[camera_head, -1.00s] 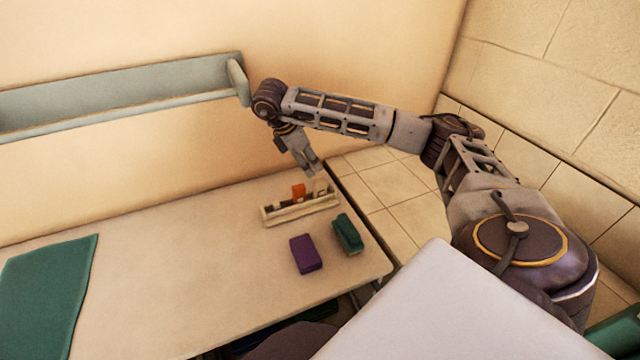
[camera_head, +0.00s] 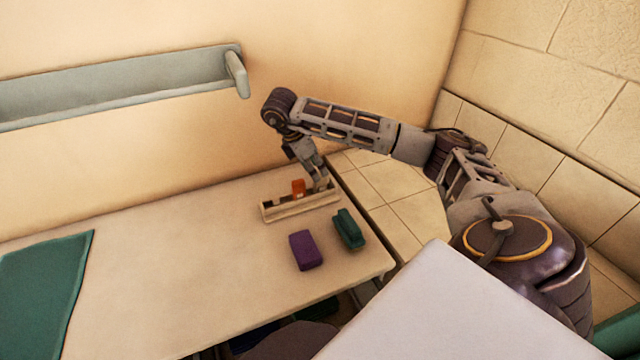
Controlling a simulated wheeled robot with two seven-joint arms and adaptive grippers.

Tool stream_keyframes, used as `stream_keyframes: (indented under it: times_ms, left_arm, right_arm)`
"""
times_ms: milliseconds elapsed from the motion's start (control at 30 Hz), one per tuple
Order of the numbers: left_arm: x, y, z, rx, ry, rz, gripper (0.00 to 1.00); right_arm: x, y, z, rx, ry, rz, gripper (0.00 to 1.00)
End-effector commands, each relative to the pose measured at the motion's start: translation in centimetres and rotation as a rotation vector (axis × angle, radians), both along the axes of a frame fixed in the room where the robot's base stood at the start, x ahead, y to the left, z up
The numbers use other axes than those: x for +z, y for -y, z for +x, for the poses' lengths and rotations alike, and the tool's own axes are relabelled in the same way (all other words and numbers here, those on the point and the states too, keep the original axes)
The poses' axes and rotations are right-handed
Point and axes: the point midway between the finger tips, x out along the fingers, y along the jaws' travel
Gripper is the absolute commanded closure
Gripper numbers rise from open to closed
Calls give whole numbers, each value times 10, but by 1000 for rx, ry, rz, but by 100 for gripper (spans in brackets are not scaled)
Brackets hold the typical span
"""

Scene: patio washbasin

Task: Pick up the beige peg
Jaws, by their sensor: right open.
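A long, pale beige rack (camera_head: 300,208) stands on the table near its back right corner. An orange peg (camera_head: 298,187) stands upright in the rack, a little right of its middle. My right gripper (camera_head: 321,184) is open and points down at the right end of the rack, just right of the orange peg. Its fingers are low, level with the top of the rack. The beige peg cannot be made out clearly; the fingers cover the right end of the rack. I cannot tell whether the fingers touch anything. My left gripper is not in view.
A purple block (camera_head: 305,250) and a dark green block (camera_head: 348,229) lie in front of the rack. A green cloth (camera_head: 40,290) covers the table's left part. A grey-blue shelf (camera_head: 120,88) is on the wall. The table's middle is clear.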

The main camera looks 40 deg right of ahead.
Motion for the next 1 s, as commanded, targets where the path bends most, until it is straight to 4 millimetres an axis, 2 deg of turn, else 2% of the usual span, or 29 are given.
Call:
stream_keyframes:
  times_ms: [433,1000]
  left_arm:
    - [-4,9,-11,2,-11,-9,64]
    - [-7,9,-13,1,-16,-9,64]
  right_arm:
    - [-5,2,0,0,0,0,55]
    - [-45,21,-2,1,-1,0,55]
